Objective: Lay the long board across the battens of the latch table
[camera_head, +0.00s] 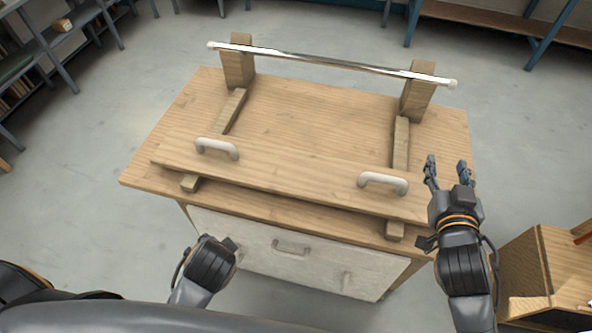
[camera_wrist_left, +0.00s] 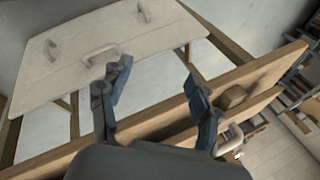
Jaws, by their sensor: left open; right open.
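The long board (camera_head: 285,172), pale wood with two grey handles (camera_head: 217,148) and (camera_head: 383,183), lies across the left batten (camera_head: 231,112) and right batten (camera_head: 401,146) near the front of the wooden latch table (camera_head: 145,172). The near batten ends stick out past its front edge. My right gripper (camera_head: 447,170) is open and empty, beside the board's right end. My left gripper, low in front of the table, is open and empty in the left wrist view (camera_wrist_left: 158,88); its fingertips are not clear in the head view. A board handle (camera_wrist_left: 230,140) also shows in the left wrist view.
A metal bar (camera_head: 320,63) with white ends spans two wooden posts (camera_head: 237,62) and (camera_head: 418,92) behind the board. A white front panel with handles (camera_head: 300,250) is below the tabletop. A wooden box (camera_head: 540,265) stands at right. Shelves (camera_head: 50,60) stand far left.

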